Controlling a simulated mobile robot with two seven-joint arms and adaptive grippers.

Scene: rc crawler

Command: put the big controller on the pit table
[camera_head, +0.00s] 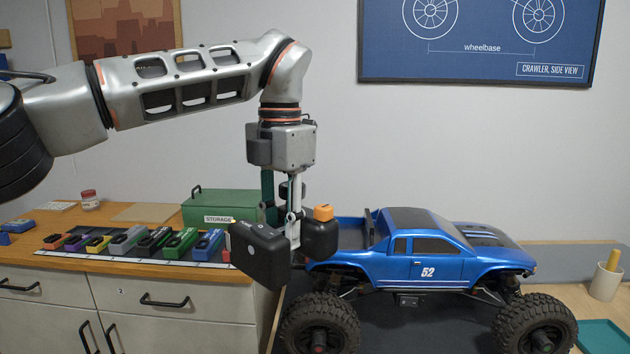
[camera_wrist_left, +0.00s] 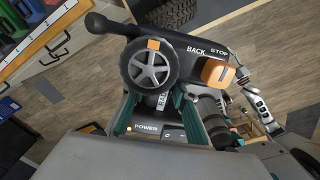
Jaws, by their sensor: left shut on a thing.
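The big controller (camera_head: 262,256) is a black radio unit with a spoked wheel, an orange knob and lettering such as POWER and STOP. It also shows in the left wrist view (camera_wrist_left: 182,62). My left gripper (camera_head: 283,218) is shut on it and holds it in the air, between the wooden counter and the blue crawler. In the left wrist view the teal-padded fingers stand on both sides of its neck. A dark-topped table (camera_head: 415,325), which looks like the pit table, is under the crawler. My right gripper (camera_wrist_left: 274,128) seems to show small in the left wrist view; its jaws are unclear.
The blue crawler (camera_head: 425,262) takes up much of the dark table, close to the right of the controller. A green storage box (camera_head: 210,207) and a row of coloured small controllers (camera_head: 160,240) are on the counter. A cup (camera_head: 606,282) and teal tray (camera_head: 602,336) are at right.

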